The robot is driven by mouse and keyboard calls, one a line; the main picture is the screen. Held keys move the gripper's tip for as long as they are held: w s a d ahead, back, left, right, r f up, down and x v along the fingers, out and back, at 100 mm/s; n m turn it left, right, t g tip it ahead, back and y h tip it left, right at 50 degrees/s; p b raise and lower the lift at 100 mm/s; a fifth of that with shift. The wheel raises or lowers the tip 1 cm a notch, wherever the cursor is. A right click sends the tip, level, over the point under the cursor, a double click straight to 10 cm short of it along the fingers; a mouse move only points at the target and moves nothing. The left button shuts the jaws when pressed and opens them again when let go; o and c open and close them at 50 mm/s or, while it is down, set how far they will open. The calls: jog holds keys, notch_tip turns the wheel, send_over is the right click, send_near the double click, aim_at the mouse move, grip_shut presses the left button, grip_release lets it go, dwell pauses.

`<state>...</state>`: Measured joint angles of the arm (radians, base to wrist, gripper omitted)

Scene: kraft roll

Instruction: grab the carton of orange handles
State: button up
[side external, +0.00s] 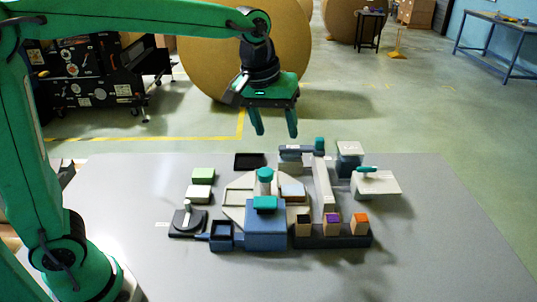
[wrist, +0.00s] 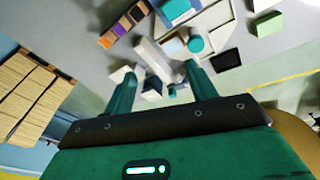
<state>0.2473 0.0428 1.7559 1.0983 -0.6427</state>
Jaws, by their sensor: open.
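The carton of orange handles (side external: 359,225) is the right-hand one of three small open cartons in a dark rack at the front right of the work table. Its orange contents show at the top. In the wrist view the carton (wrist: 106,41) appears small at the upper left, beside the purple one. My gripper (side external: 272,131) is open and empty, pointing down, high above the back of the table. In the wrist view its two green fingers (wrist: 160,72) stand apart with nothing held between them. It is well away from the carton, behind it and to its left.
The carton with purple contents (side external: 332,225) and a dark-filled one (side external: 303,226) stand close beside it. A raised pale beam (side external: 324,185) runs behind the rack. A blue machine with a teal knob (side external: 265,230) stands left. The table's right side (side external: 440,240) is clear.

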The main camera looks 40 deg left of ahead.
jog(key=w+d+f+n+g, duration=0.1)
jog(key=w+d+f+n, duration=0.1)
jog(key=w+d+f, duration=0.55)
jog(key=n+g, duration=0.2)
send_over(362, 220)
jog(key=shift+y, duration=0.3)
notch_tip(362, 220, down, 7)
jog(key=shift+w+a+f, duration=0.1)
jog(key=shift+a, duration=0.05)
jog(key=shift+d+f, duration=0.2)
jog(key=shift+f, duration=0.05)
jog(key=shift+f, duration=0.1)
jog(key=shift+a+f, duration=0.1)
jog(key=shift+f, duration=3.7)
jog(key=c, duration=1.1)
